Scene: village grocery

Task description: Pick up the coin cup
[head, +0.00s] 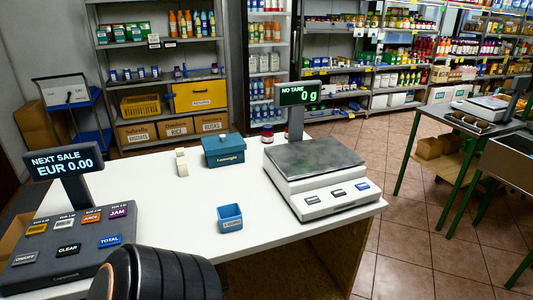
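The coin cup (229,218) is a small, blue, open-topped square cup with a pale label on its front. It stands upright near the front edge of the white counter (190,207), left of the scale. Nothing is touching it. Its inside is only partly visible. Neither of my grippers shows in the head view. A dark, ribbed part of my own body shows at the bottom, to the left of the cup and nearer to me.
A scale (312,170) reading 0 g stands right of the cup. A blue box (223,151), a paper roll (181,163) and a small jar (267,134) are behind. A cash register (70,245) is at left. The counter around the cup is clear.

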